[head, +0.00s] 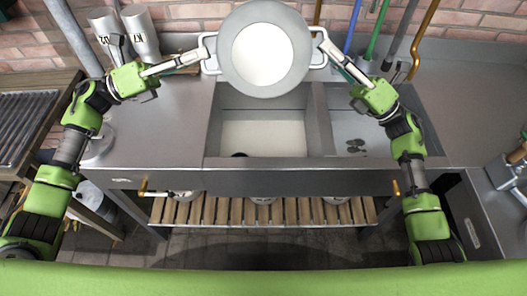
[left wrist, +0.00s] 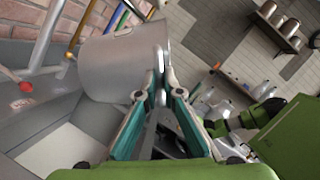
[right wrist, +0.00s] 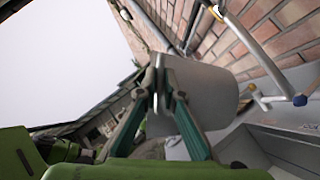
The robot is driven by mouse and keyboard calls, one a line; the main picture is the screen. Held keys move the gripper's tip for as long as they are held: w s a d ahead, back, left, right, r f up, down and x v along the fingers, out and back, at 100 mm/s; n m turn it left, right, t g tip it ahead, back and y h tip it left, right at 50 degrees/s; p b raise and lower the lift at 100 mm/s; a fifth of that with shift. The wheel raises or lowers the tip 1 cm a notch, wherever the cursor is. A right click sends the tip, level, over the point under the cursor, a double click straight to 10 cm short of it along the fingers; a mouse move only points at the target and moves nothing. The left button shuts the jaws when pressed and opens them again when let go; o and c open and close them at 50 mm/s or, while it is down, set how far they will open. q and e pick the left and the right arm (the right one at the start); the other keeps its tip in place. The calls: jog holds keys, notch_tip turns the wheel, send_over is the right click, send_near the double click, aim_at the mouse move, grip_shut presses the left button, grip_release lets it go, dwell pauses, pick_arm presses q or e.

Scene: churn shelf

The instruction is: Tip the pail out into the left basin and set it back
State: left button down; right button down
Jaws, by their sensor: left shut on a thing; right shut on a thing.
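The grey metal pail (head: 229,50) is held up over the back of the left basin (head: 213,130), its round mouth facing the head camera. A white disc shows inside it; I cannot tell whether this is liquid or the bottom. My left gripper (head: 203,53) is shut on the pail's left handle, and my right gripper (head: 322,42) is shut on its right handle. The pail's side shows in the left wrist view (left wrist: 115,62) and the right wrist view (right wrist: 215,95). The left basin has a pale floor with a dark round spot at its front left.
The right basin (head: 375,128) has dark drain holes. White printed canisters (head: 140,32) stand at the back left. Coloured poles (head: 378,30) lean along the brick wall behind the sink. A slatted wooden shelf (head: 230,211) lies below. The counter left of the basins is mostly clear.

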pick_arm(q)
jog(key=shift+s+r+m+g, duration=0.15)
jog(key=shift+m+g, duration=0.15)
jog(key=shift+m, duration=0.6)
pick_arm(e)
jog(key=shift+s+r+n+g+y, duration=0.15)
jog(key=shift+n+g+y, duration=0.5)
jog(key=shift+n, duration=0.45)
pick_arm(q)
jog(key=shift+s, duration=0.1)
jog(key=m, duration=0.1)
jog(key=m+g+h, duration=0.1)
jog(key=m, duration=0.1)
jog(key=shift+s+m, duration=0.3)
jog(key=shift+s, duration=0.05)
pick_arm(e)
jog(key=n+g+y, duration=0.1)
jog(key=n+g, duration=0.1)
jog(key=s+n+g+y, duration=0.1)
jog(key=n+g, duration=0.1)
jog(key=n, duration=0.1)
jog(key=shift+n+y, duration=0.3)
jog(key=shift+y, duration=0.05)
